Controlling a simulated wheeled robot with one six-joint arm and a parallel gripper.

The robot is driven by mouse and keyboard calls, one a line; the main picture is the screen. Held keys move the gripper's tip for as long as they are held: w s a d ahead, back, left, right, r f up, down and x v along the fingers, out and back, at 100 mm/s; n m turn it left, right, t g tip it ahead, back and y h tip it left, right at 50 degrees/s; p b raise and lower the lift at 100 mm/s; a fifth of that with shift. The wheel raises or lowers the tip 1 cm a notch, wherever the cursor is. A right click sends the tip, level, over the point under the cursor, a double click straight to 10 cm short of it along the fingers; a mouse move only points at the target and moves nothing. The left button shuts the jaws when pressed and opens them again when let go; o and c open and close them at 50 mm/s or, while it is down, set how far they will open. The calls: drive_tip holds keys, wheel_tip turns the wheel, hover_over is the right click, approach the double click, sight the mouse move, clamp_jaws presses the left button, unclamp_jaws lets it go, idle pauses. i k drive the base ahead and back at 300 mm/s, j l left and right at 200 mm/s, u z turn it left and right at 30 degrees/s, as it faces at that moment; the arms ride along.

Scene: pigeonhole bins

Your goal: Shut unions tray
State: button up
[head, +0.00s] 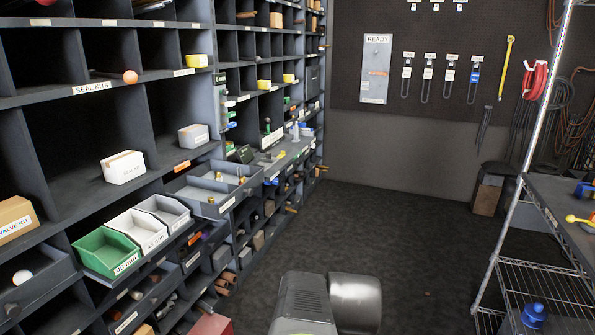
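A grey tray (229,202) with dividers sticks out of the pigeonhole wall at mid-left. A few small brass-coloured fittings (219,177) stand in it. It has a white label on its front, too small to read, so I cannot tell for certain that it is the unions tray. Beyond it, another grey surface or tray (290,151) also juts out, holding small green, yellow and grey items. Part of my arm shows at the bottom centre, over the floor and apart from the bins. My gripper's fingers are not visible.
Green (107,252), white and grey open bins sit left of the tray. A drawer (35,290) with a white ball is at the lower left. A wire rack (540,270) stands at right. The dark floor (400,220) between is clear.

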sight(192, 188)
drive_tip(key=i+j, duration=0.15)
drive_tip(key=i, duration=0.25)
drive_tip(key=i+j, duration=0.15)
drive_tip(key=i, duration=0.25)
drive_tip(key=i+j, duration=0.15)
drive_tip(key=i, duration=0.2)
